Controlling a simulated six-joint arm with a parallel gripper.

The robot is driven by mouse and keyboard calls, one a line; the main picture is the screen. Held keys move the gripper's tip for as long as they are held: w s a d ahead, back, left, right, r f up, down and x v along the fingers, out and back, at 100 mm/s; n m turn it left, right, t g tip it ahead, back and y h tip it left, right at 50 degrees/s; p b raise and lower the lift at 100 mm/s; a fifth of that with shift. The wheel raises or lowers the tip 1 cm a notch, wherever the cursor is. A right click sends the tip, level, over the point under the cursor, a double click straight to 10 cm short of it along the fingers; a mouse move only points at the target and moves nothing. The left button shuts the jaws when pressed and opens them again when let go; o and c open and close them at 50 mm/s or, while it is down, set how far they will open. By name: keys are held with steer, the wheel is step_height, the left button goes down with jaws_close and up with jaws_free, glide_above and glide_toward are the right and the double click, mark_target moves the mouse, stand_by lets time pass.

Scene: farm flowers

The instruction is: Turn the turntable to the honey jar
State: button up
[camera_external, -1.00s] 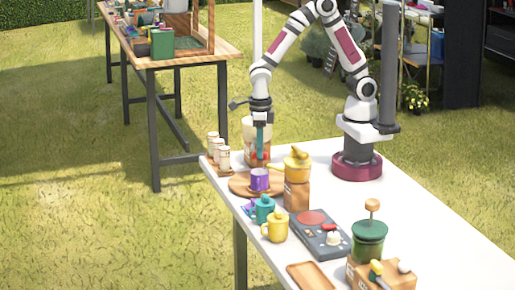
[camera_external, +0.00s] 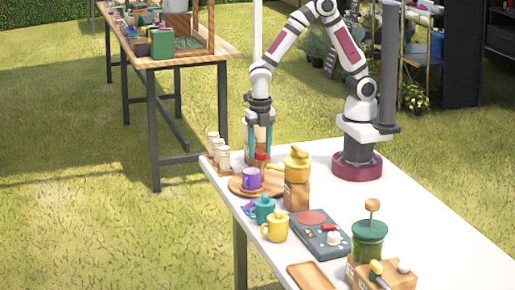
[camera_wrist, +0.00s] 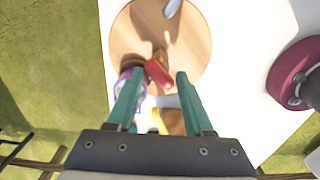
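A brown jar with a yellow top (camera_external: 297,178) stands just right of the disc. I cannot tell which item is the honey jar.
Several white-labelled jars (camera_external: 219,155) stand at the left table edge. Teal (camera_external: 263,210) and yellow (camera_external: 276,227) pots stand in front of the disc. The table is clear beside my base.

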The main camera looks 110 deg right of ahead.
steer(key=m, duration=1.2)
steer(key=shift+m, duration=0.4)
step_height(320, 180, up, 15)
steer(key=s+a+f+m+y, duration=0.1)
steer(key=s+m, duration=0.9)
steer(key=s, duration=1)
steer(key=shift+s+a+f+m+y, duration=0.15)
steer(key=shift+a+f+m+y, duration=0.25)
steer(key=shift+a+f, duration=0.65)
steer(key=shift+o, duration=0.5)
steer(key=shift+a+r, duration=0.15)
steer(key=shift+r, duration=0.05)
steer(key=o, duration=0.5)
steer(key=shift+h, duration=0.3)
steer(key=w+r, duration=0.1)
steer(key=w, duration=0.1)
steer(key=w+d, duration=0.1)
steer(key=w, duration=0.2)
steer(key=w+r, duration=0.1)
steer(key=w, duration=0.2)
steer(key=shift+d+r, duration=0.2)
steer(key=shift+r, duration=0.15)
steer(key=w+d+h, duration=0.1)
steer(key=w+d, duration=0.1)
steer(key=w, duration=1)
steer(key=shift+m, duration=0.3)
step_height(320, 180, down, 15)
steer(key=shift+w+f, duration=0.1)
steer(key=shift+w, duration=0.05)
